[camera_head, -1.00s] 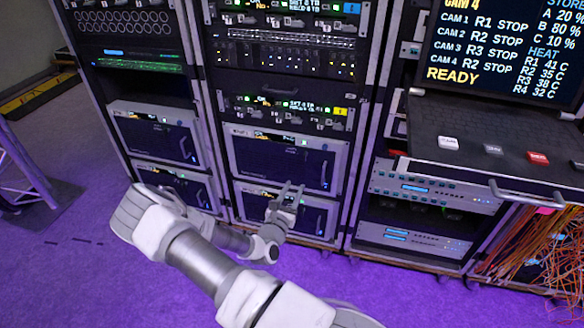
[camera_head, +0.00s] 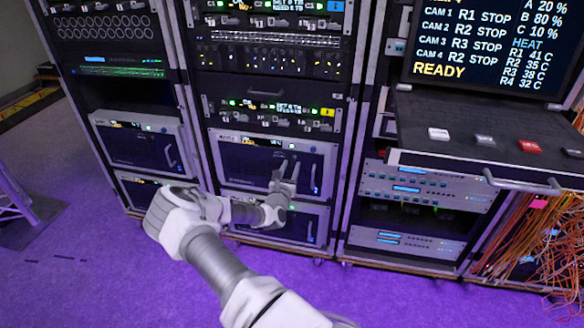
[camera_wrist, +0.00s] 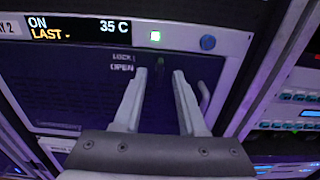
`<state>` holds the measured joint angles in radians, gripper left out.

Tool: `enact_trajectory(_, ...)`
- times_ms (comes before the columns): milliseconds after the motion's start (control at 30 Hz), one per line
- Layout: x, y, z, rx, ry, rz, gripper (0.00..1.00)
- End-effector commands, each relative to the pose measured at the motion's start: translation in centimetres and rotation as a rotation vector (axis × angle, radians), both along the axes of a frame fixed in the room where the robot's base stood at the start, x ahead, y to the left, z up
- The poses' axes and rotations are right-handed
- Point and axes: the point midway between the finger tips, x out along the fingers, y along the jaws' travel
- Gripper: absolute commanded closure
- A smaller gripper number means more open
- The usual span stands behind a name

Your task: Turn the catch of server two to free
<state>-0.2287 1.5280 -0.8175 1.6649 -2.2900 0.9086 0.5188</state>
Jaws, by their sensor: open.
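A server (camera_head: 240,165) with a dark front sits in the middle rack. In the wrist view the same server's front (camera_wrist: 70,85) has a display reading ON, LAST and 35 C, with a partly cut-off label ending in 2. The words LOCK and OPEN are printed on it, beside a small dark catch (camera_wrist: 160,66). The catch is dim, and I cannot tell its exact turn. My gripper (camera_head: 287,166) is open in front of this server's right part. In the wrist view my gripper (camera_wrist: 158,76) has its fingertips left and right of the catch; contact cannot be told.
A server handle (camera_wrist: 204,97) stands right of my fingers. Another server (camera_head: 270,222) sits below, and a similar one (camera_head: 140,145) in the left rack. A console shelf (camera_head: 470,150) juts out at right, with orange cables (camera_head: 530,240) below. The purple floor in front is clear.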

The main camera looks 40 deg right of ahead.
Motion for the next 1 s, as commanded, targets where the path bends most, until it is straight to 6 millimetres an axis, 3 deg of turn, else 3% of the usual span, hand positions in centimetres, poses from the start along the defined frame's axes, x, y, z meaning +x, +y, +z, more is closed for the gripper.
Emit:
enact_trajectory(200,1.4,-1.6,-0.1,0.001,-0.001,0.000,0.59)
enact_trajectory(533,1.6,-1.8,0.0,0.001,0.001,0.000,0.59)
enact_trajectory(767,1.6,-1.8,0.0,0.001,0.000,0.000,0.99)
enact_trajectory(1000,1.6,-1.8,0.0,0.001,0.000,-0.001,1.00)
